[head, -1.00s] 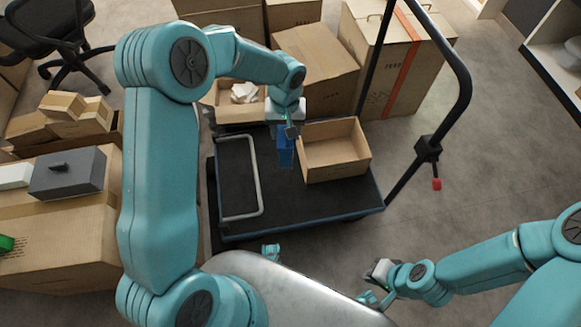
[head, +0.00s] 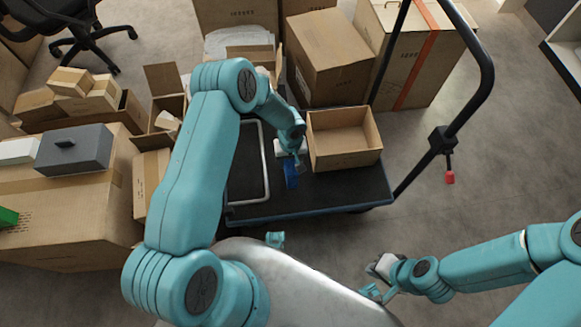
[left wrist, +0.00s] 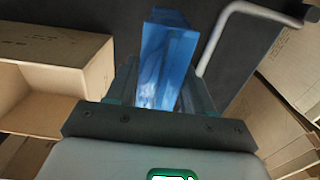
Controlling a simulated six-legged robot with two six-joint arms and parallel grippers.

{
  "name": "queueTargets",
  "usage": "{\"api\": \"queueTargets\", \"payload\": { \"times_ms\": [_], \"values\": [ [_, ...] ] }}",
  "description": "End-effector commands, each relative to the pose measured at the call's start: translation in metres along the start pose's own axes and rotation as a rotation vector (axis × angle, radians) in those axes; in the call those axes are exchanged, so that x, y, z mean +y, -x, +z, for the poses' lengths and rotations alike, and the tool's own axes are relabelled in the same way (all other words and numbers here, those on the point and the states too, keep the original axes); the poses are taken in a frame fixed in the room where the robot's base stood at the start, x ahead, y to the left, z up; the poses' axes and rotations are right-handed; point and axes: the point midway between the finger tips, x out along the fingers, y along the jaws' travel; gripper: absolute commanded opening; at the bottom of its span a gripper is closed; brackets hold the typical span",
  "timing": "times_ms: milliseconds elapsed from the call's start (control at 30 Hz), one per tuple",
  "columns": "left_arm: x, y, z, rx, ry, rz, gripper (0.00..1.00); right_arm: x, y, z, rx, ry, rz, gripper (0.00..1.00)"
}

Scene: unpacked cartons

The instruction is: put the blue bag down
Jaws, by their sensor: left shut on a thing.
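The blue bag (head: 291,177) is a small, upright blue packet in the head view, over the dark deck of the trolley (head: 330,192). My left gripper (head: 298,165) is shut on it from above. In the left wrist view the bag (left wrist: 166,60) stands between the two fingers (left wrist: 168,92), with the dark deck behind it. I cannot tell whether its lower end touches the deck. My right gripper (head: 372,288) is at the lower right, away from the bag, over the floor; its fingers are too small to judge.
An open, empty carton (head: 345,158) stands on the deck just right of the bag. A grey metal bar (head: 266,165) lies to its left. The trolley's black handle (head: 484,85) rises at the right. Bare deck shows in front of the carton. Larger cartons (head: 325,50) stand behind.

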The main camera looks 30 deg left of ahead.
Motion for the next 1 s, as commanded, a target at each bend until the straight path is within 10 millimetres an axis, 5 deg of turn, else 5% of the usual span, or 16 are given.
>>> {"api": "queueTargets", "payload": {
  "times_ms": [333, 733, 767, 800, 1000],
  "values": [
    [0.0, -0.045, 0.0, -0.001, 0.0, 0.0, 0.0, 0.004, -0.011, 0.0, 0.0, 0.0, 0.0, 0.0],
    [0.0, -0.05, 0.0, 0.001, 0.0, 0.001, 0.0, 0.006, -0.015, 0.0, 0.0, 0.0, 0.0, 0.0],
    [0.0, -0.048, 0.0, 0.0, 0.0, 0.0, 0.62, 0.005, -0.014, 0.0, 0.0, 0.0, 0.0, 0.0],
    [0.0, -0.048, 0.0, 0.0, 0.0, 0.0, 0.75, 0.005, -0.013, 0.0, 0.0, 0.0, 0.0, 0.0],
    [0.0, -0.047, 0.0, 0.0, 0.0, 0.0, 0.77, 0.005, -0.013, 0.0, 0.0, 0.0, 0.0, 0.0]
  ]
}}
